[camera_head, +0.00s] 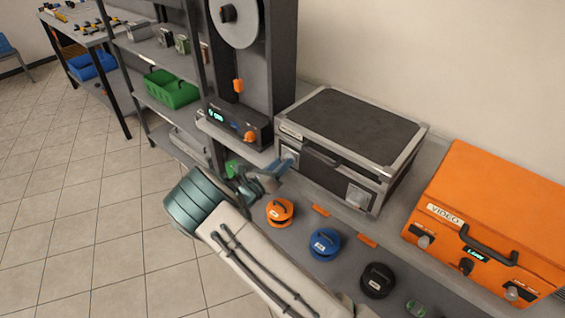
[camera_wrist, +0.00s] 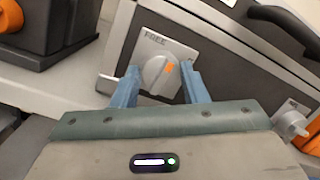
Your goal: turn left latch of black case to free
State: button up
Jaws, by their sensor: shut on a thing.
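The black case (camera_head: 352,126) with grey metal edges is closed on the grey bench. Its left latch (camera_wrist: 158,74) is a round grey knob on a light plate marked FREE, seen in the wrist view. The knob's orange mark is on its right side, away from the word FREE at the upper left. My gripper (camera_wrist: 158,86) has its blue fingers on either side of the knob and is shut on it. In the head view, my gripper (camera_head: 279,168) hides part of the left latch plate (camera_head: 290,157). The right latch (camera_head: 357,195) is clear, and also shows in the wrist view (camera_wrist: 292,123).
An orange VIDEO case (camera_head: 490,220) stands to the right. A tall dark machine (camera_head: 240,125) with a reel stands close on the left. Orange (camera_head: 280,211), blue (camera_head: 324,243) and black (camera_head: 378,280) round items lie below my work spot. The case's handle (camera_head: 322,156) lies between the latches.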

jog(key=shift+s+d+f+n, duration=0.1)
jog(key=shift+f+n, duration=0.15)
jog(key=shift+n, duration=0.35)
jog(key=o, duration=1)
jog(key=shift+c, duration=0.2)
jog(key=shift+r, duration=0.15)
jog(key=b+v, duration=0.2)
jog(key=v, duration=1.2)
jog(key=shift+d, duration=0.2)
